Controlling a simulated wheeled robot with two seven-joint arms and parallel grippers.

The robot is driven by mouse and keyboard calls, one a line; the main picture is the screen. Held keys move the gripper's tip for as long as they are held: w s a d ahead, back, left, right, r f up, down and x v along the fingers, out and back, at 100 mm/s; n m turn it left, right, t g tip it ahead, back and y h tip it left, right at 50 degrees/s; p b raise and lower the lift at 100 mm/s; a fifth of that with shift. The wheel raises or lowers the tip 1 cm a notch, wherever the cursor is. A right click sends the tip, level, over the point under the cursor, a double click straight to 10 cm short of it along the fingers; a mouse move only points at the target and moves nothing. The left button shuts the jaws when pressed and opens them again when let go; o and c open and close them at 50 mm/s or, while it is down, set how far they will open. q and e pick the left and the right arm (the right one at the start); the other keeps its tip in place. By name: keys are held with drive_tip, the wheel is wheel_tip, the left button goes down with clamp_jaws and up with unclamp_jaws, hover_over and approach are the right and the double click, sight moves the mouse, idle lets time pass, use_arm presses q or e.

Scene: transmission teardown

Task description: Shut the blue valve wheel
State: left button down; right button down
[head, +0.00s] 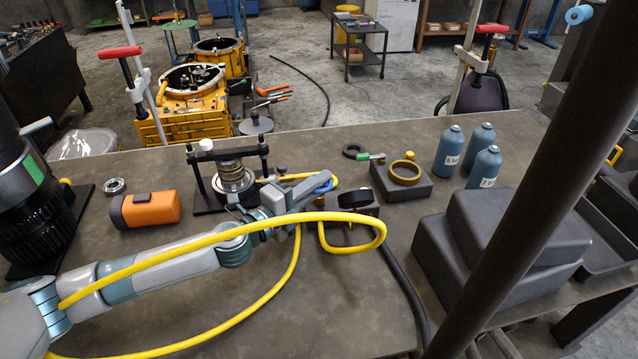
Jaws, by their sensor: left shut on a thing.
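I cannot tell how far the wheel is turned. A dark fitting (354,198) sits just right of it. My right gripper is not in view.
A black press stand (207,155) stands behind my wrist. An orange case (146,210) lies left. A grey block with a brass ring (404,172), several blue bottles (449,152) and stacked dark boxes (520,225) stand right. A black hose (405,285) runs to the front edge.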

use_arm(q)
drive_tip(key=shift+f, duration=0.1)
idle(0.6)
drive_tip(key=c, duration=2.1)
unclamp_jaws()
drive_tip(key=shift+s+a, duration=0.1)
